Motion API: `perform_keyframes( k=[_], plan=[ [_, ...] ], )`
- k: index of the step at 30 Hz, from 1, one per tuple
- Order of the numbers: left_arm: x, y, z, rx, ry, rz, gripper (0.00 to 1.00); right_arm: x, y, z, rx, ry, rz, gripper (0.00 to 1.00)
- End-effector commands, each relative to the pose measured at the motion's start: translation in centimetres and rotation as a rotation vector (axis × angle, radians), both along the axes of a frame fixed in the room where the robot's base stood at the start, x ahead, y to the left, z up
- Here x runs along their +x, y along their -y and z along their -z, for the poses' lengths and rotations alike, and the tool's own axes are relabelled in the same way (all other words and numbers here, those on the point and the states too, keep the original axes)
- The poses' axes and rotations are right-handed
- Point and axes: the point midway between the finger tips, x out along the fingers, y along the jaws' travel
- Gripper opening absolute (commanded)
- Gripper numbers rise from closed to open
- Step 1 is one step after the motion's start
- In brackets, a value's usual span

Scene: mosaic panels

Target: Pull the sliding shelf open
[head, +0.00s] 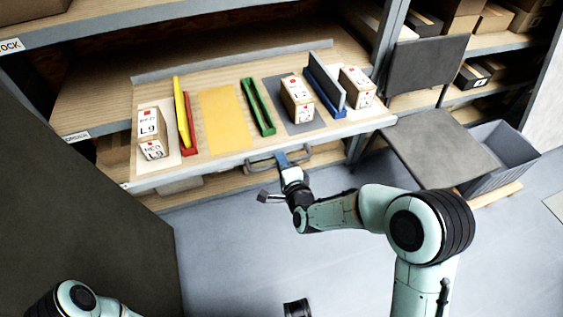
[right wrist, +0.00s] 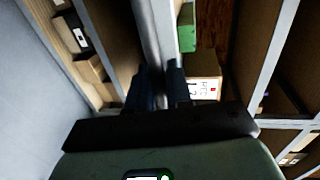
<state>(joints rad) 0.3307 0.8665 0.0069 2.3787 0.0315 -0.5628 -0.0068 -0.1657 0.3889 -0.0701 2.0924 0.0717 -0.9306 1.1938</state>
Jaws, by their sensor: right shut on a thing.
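The sliding shelf (head: 222,158) is a light wooden board with a grey front edge, and its front stands out a little from the rack. A grey bar handle (head: 262,163) is fixed at the middle of its front edge. My right gripper (head: 282,160) is at this handle, with its fingers shut around the bar. In the right wrist view the grey bar (right wrist: 153,35) runs down between the two dark fingers (right wrist: 160,88). Part of the handle is hidden by the gripper.
On the shelf are labelled boxes (head: 150,122), a yellow panel (head: 181,105), a green tray (head: 258,108) and a blue tray (head: 322,85). A grey chair (head: 430,145) and a grey bin (head: 500,150) stand right. The floor (head: 240,250) before the shelf is clear.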

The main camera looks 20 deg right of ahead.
Motion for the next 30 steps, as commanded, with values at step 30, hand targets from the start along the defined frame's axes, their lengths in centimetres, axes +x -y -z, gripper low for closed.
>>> perform_keyframes(
  k=[30],
  plan=[
    [2.5, 0.4, -2.5, 0.004, 0.084, 0.005, 0.43, -9.2, 0.4, -2.1, 0.000, 0.002, 0.001, 0.34]
  ],
)
